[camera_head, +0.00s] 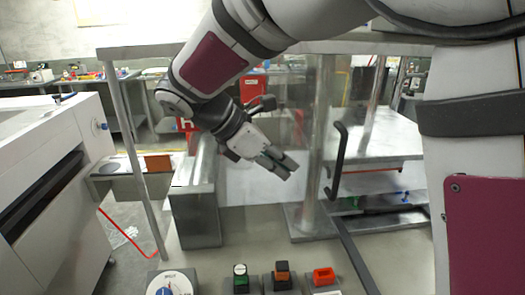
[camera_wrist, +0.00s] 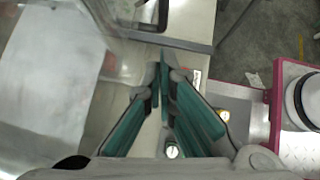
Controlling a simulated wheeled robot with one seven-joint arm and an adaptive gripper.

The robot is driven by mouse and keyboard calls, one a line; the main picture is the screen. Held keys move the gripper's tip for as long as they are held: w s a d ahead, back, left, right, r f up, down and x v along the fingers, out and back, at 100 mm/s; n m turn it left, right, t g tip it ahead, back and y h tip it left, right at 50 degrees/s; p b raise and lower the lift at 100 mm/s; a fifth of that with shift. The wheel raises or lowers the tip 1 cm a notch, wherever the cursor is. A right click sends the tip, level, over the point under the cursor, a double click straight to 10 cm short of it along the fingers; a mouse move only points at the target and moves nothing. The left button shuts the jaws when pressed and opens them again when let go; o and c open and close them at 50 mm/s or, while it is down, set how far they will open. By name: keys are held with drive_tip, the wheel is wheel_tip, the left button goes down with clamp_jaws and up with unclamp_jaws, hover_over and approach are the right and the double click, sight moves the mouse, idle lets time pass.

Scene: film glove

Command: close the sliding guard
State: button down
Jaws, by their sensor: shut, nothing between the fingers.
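The sliding guard looks like a clear panel (camera_head: 238,188) at the machine's front, hard to make out against the background. A black bar handle (camera_head: 338,160) stands upright to the right of my gripper in the head view. My gripper (camera_head: 287,167) is shut and empty, pointing down and right, apart from the handle with a gap between them. In the wrist view its teal-padded fingers (camera_wrist: 163,68) come together at the tips. A clear sheet with a grey edge (camera_wrist: 175,41) lies beyond the tips there; I cannot tell whether it is the guard.
A dial (camera_head: 172,284), a green button (camera_head: 240,279), an orange-brown button (camera_head: 282,276) and a red switch (camera_head: 323,277) line the front panel. A white cabinet (camera_head: 50,170) is at left.

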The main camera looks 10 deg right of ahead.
drive_tip(key=w+d+f+p, duration=0.1)
drive_tip(key=d+f, duration=0.3)
drive_tip(key=d, duration=0.4)
drive_tip(key=shift+w+d+f, duration=0.25)
drive_tip(key=shift+w+f, duration=0.05)
drive_tip(key=d+p, duration=0.5)
drive_tip(key=d, duration=4)
drive_tip(key=shift+d, duration=0.15)
drive_tip(key=shift+r, duration=0.1)
